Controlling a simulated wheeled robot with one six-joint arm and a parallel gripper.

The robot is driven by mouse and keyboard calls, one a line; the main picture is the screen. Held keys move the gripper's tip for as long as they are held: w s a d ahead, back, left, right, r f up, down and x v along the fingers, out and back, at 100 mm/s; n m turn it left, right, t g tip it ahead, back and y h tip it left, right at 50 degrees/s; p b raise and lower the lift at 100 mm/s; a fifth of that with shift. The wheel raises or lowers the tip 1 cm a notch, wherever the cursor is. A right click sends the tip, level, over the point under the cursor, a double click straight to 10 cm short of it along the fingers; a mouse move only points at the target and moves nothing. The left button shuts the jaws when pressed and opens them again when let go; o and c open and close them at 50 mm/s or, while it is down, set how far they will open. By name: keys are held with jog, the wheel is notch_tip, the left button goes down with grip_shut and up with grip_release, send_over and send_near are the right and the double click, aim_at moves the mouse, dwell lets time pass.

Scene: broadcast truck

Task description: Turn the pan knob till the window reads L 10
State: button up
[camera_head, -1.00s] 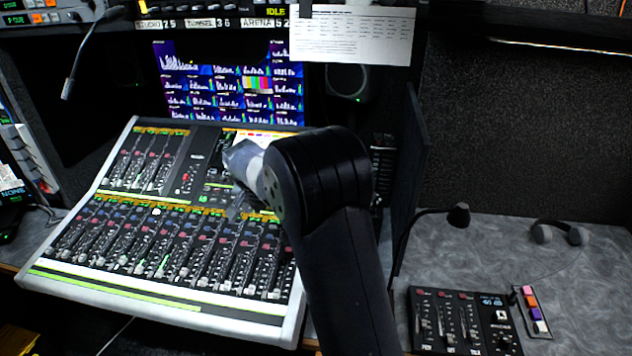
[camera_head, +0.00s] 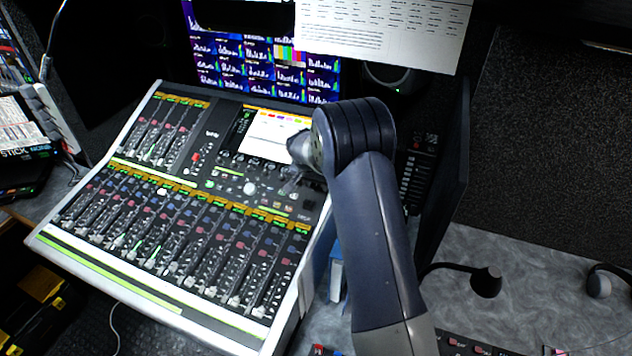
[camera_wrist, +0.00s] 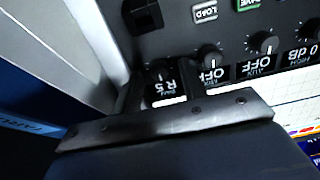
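The pan knob (camera_wrist: 160,69) is a small dark knob with a pale pointer line, on the mixing console (camera_head: 226,205). It shows in the wrist view near the console's pale side edge. Its window (camera_wrist: 165,86), upside down in this view, appears to read R 5. My gripper (camera_wrist: 161,84) has its two dark fingers apart, one on each side of the knob and window; I cannot tell whether they touch the knob. In the head view my gripper is over the console's upper right, by the screen, and my arm hides the knob there.
Two similar knobs beside it have windows reading AUX OFF (camera_wrist: 212,75) and another OFF (camera_wrist: 257,67). A black square control (camera_wrist: 142,15) and a LOAD button (camera_wrist: 205,12) lie beyond. A dark upright panel (camera_head: 456,170) stands right of the arm. A gooseneck lamp (camera_head: 486,283) is at lower right.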

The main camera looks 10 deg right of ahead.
jog(key=shift+c, duration=0.2)
grip_shut()
jog(key=shift+n, duration=0.3)
jog(key=shift+f+n+b, duration=0.15)
jog(key=shift+n+b, duration=0.65)
jog(key=shift+b, duration=0.15)
jog(key=n+b, duration=0.1)
jog(key=n, duration=0.2)
jog(key=shift+a+n, duration=0.1)
jog(key=shift+n, duration=0.2)
jog(key=n+b, duration=0.1)
jog(key=n, duration=0.4)
jog(key=shift+n, duration=0.4)
